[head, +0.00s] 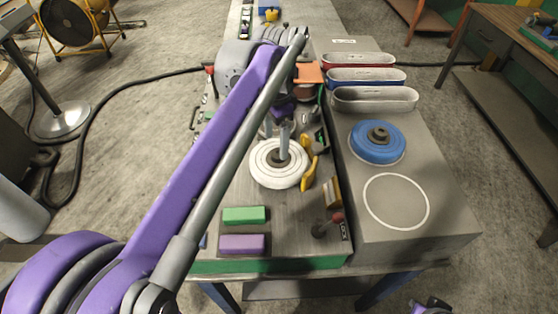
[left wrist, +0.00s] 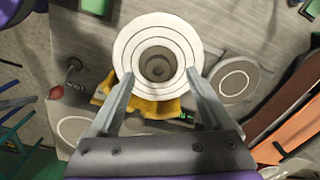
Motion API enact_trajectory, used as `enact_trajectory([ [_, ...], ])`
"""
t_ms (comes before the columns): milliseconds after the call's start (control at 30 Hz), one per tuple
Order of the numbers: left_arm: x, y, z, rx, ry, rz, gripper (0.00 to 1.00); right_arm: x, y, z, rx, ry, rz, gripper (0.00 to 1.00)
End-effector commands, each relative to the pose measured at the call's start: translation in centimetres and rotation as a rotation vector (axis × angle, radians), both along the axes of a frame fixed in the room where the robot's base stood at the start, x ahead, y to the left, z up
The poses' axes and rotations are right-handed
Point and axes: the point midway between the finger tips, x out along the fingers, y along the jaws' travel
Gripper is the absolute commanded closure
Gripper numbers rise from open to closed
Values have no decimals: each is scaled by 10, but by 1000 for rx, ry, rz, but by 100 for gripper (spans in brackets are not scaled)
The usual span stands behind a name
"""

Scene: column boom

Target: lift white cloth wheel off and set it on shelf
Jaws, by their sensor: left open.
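The white cloth wheel (head: 279,176) lies flat on the grey machine top, with a dark hub at its centre. It also shows in the left wrist view (left wrist: 137,45), face-on with stitched rings. My left gripper (head: 284,152) is above the wheel, pointing down. In the left wrist view its open fingers (left wrist: 159,72) lie on either side of the wheel's lower part; I cannot tell whether they touch it. The grey shelf (head: 430,225) at the right has an empty white ring (head: 396,230) marked on it. My right gripper (head: 430,306) is partly cut off at the bottom edge.
A blue wheel (head: 362,151) sits on the shelf behind the empty ring, with red, blue and grey bins (head: 374,101) farther back. A yellow tool (head: 309,170) lies close beside the white wheel. Green (head: 244,215) and purple (head: 242,244) blocks and a red-knobbed lever (head: 335,219) are in front.

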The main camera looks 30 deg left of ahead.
Motion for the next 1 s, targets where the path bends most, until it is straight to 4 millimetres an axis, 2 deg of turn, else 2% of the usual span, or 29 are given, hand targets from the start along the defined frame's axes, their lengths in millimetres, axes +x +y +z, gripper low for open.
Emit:
enact_trajectory([
  [100,0,-4,-19,0,0,-2,17,0,0,1,0,-1,0,100],
  [233,-1,-4,-35,0,0,0,17,0,0,-1,0,0,0,100],
  [533,0,-4,-39,0,0,1,17,0,0,-1,0,0,0,100],
  [1000,0,-4,-39,1,-1,1,100,0,0,-1,0,0,0,100],
])
